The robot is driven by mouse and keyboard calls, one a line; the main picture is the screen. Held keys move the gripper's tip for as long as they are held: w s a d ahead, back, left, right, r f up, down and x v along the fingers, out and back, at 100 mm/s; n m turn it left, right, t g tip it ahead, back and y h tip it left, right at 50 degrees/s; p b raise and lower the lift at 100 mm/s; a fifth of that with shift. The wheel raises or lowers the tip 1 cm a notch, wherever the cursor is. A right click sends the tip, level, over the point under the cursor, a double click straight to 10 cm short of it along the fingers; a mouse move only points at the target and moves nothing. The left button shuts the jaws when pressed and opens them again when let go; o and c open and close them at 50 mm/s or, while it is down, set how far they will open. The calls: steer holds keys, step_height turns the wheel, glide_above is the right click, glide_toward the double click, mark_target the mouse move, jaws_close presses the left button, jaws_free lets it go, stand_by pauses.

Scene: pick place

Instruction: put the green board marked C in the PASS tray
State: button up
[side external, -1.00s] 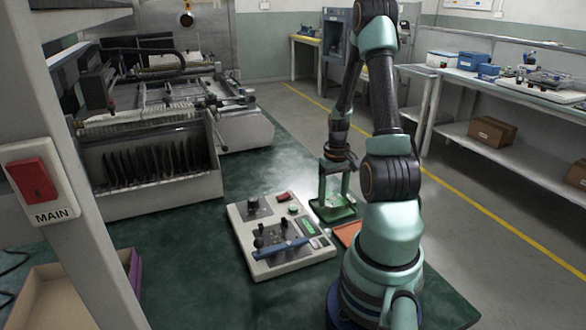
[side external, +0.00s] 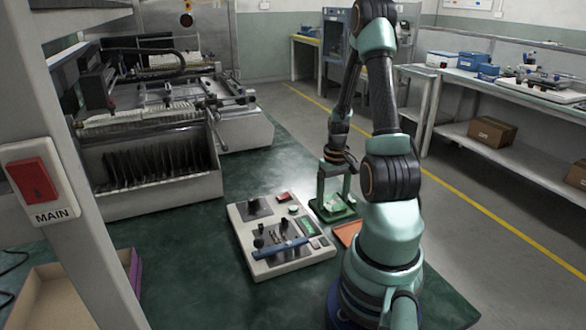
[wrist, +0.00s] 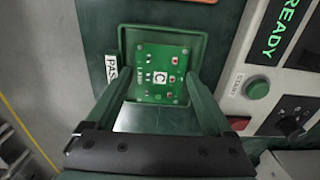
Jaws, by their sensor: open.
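The green board marked C (wrist: 161,77) lies in the green tray (wrist: 198,42), its C label facing up. A partly hidden label reading "PAS" (wrist: 111,67) sits beside that tray in the wrist view. The board (side external: 335,204) and the tray (side external: 349,214) also show in the side view, beside my arm's base. My gripper (wrist: 159,82) is open, with one finger on each side of the board. In the side view my gripper (side external: 334,192) reaches down over the tray. I cannot tell whether the fingers touch the board.
A control panel (side external: 262,205) with a blue handle stands left of the tray; its READY display and green button (wrist: 256,87) show close by in the wrist view. An orange-red tray (side external: 347,234) lies near my base. A slotted rack (side external: 150,170) stands farther left.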

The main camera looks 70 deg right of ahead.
mark_target(333, 201)
step_height(333, 201, up, 12)
steer(key=f, duration=0.1)
steer(key=w+a+r+n+t+h, duration=0.1)
steer(key=w+a+r+n, duration=0.2)
steer(key=w+a+r, duration=0.35)
steer(key=w+a+r+n+t, duration=0.2)
steer(key=a+r+n, duration=0.1)
steer(key=a, duration=0.9)
steer(key=w+a+r+n+t+y, duration=0.1)
steer(key=w+a+r+n+t, duration=0.1)
steer(key=a, duration=1)
steer(key=shift+w+a+r+n+t, duration=0.3)
steer(key=shift+w+r+n, duration=0.2)
steer(key=shift+w+r, duration=0.3)
steer(key=shift+f, duration=0.1)
